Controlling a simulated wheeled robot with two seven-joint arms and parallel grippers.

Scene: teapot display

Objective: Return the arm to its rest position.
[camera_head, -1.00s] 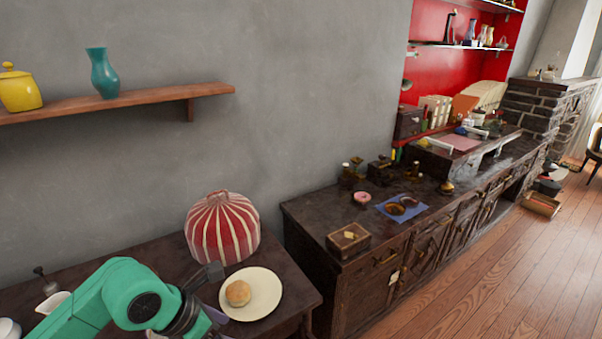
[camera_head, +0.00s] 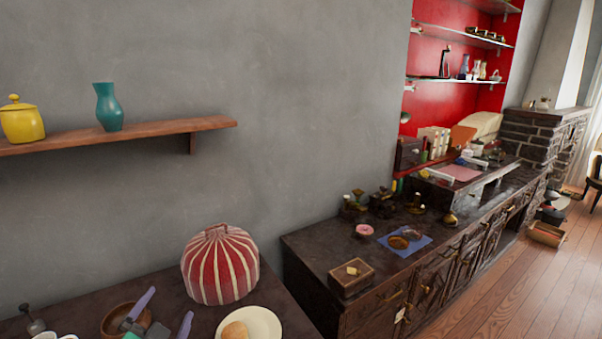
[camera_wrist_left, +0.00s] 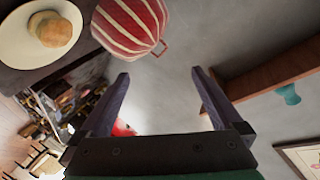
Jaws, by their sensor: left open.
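My left gripper (camera_head: 171,303) is at the bottom left of the head view, with its two purple fingers spread and pointing up. Nothing is between them. It is in front of the wooden bowl (camera_head: 113,319), and whether they touch cannot be told. In the left wrist view the gripper (camera_wrist_left: 160,75) is also open and empty, with bare wall beyond it. Most of my left arm is out of the head view. My right gripper is not in view.
A red-and-white striped dome (camera_head: 220,266) and a plate (camera_head: 268,325) with a bun (camera_head: 235,331) are on the dark table, right of the gripper. A wall shelf (camera_head: 160,132) holds a yellow jar (camera_head: 21,121) and a teal vase (camera_head: 108,107). A dark cabinet (camera_head: 330,310) stands to the right.

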